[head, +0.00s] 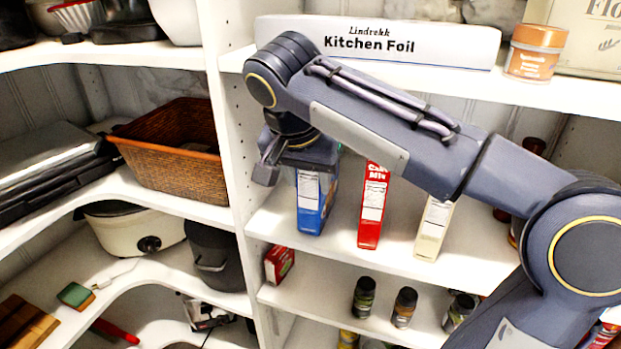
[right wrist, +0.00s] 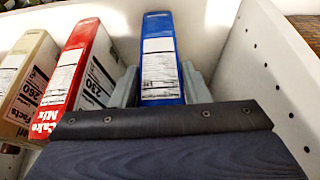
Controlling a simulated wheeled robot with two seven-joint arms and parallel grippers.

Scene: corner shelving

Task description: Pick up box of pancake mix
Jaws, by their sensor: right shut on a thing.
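A blue box (head: 312,205) with a white label panel stands upright on the middle right shelf. Its name is not readable; it may be the pancake mix. My right gripper (head: 290,158) reaches in from the right and is shut on this box, hiding its upper part. In the right wrist view the blue box (right wrist: 160,65) sits between the two grey fingers. A red box (head: 372,210) marked as cake mix stands just right of it, also seen in the right wrist view (right wrist: 75,70). My left gripper is not in view.
A cream box (head: 433,228) stands right of the red box. The white upright panel (head: 232,130) is close on the left. The shelf above carries a Kitchen Foil box (head: 400,42) and an orange-lidded jar (head: 535,52). Spice jars (head: 364,297) stand below. The shelf front is clear.

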